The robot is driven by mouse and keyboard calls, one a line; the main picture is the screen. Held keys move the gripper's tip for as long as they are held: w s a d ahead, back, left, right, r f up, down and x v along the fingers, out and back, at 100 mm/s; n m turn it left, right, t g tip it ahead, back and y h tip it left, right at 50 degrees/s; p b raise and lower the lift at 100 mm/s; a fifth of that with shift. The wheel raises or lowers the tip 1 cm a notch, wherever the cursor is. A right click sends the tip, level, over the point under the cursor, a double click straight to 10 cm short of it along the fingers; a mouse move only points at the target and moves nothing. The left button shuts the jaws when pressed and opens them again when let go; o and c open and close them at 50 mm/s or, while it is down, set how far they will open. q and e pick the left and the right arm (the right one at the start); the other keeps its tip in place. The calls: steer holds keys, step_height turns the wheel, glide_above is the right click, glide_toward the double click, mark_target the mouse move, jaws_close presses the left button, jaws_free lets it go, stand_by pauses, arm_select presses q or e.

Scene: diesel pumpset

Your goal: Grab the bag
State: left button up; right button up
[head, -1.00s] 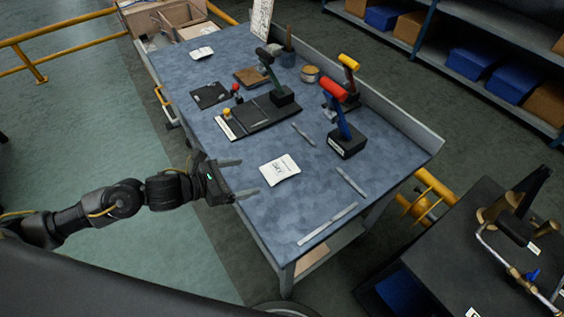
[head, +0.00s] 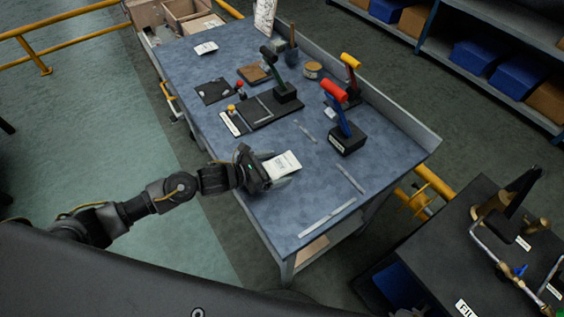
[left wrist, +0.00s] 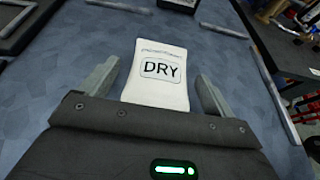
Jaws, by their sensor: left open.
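The bag (head: 285,163) is a small white packet lying on the blue table top in the head view. In the left wrist view the left gripper (left wrist: 152,88) is open, with one finger on each side of the bag and a gap on both sides. My right gripper is not in view.
The table (head: 270,212) holds flat metal strips (head: 327,217), a red-handled tool on a black block (head: 347,138) and a dark tray (head: 264,112). Another white packet (head: 206,48) lies at the far end. A black bench (head: 455,262) stands at the lower right.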

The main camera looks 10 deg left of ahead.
mark_target(274, 167)
arm_select(q)
steer(key=shift+c, duration=0.4)
steer(key=shift+f, duration=0.1)
steer(key=shift+c, duration=1.2)
steer(key=c, duration=0.8)
steer(key=shift+r, duration=0.2)
steer(key=shift+r, duration=0.25)
step_height(274, 167, up, 2)
steer(key=shift+r, duration=0.2)
steer(key=a+r+b, duration=0.5)
steer(key=a+r, duration=0.5)
steer(key=a, duration=0.4)
